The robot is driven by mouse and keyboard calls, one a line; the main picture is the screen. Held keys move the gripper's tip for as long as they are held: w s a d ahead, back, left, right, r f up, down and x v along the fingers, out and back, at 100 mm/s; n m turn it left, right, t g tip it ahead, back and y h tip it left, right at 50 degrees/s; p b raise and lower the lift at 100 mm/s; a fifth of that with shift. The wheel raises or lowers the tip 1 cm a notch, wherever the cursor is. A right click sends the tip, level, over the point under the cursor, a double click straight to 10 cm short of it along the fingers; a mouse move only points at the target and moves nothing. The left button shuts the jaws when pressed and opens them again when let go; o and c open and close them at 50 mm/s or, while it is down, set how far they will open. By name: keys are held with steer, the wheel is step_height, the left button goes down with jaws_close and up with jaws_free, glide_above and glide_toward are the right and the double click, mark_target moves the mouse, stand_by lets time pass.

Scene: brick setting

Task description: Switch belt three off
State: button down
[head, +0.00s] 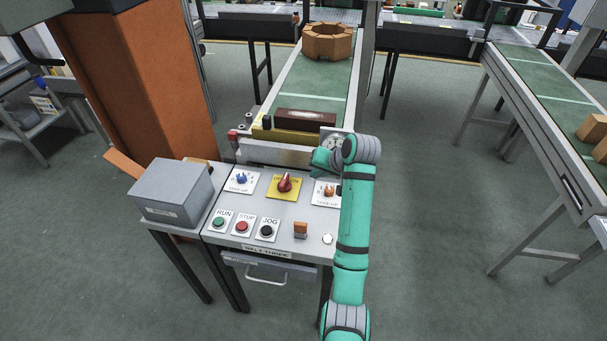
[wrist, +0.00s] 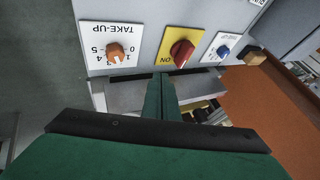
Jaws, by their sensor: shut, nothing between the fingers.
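The control panel (head: 257,245) carries a label that seems to read BELT THREE. A red rotary knob (head: 285,183) sits on a yellow plate near its back edge; it also shows in the wrist view (wrist: 181,53), with the word ON legible beside it. On the front row are a green RUN button (head: 219,222), a red STOP button (head: 241,226) and a black JOG button (head: 266,230). My gripper (wrist: 163,82) is shut and empty, its fingertips close to the yellow plate's edge in the wrist view.
An orange TAKE-UP knob (wrist: 116,55) and a blue knob (wrist: 223,51) flank the red one. A grey box (head: 172,192) stands left of the panel. Behind it, a green conveyor (head: 312,82) bears a dark brick (head: 305,117) and a brick ring (head: 327,40).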

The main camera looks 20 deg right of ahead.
glide_toward(289, 180)
steer(key=d+f, duration=0.3)
steer(key=shift+f, duration=0.2)
steer(key=shift+w+a+f, duration=0.15)
steer(key=shift+w+a, duration=0.9)
steer(key=shift+a, duration=0.15)
steer(key=shift+w+a, duration=0.35)
steer(key=shift+a, duration=0.05)
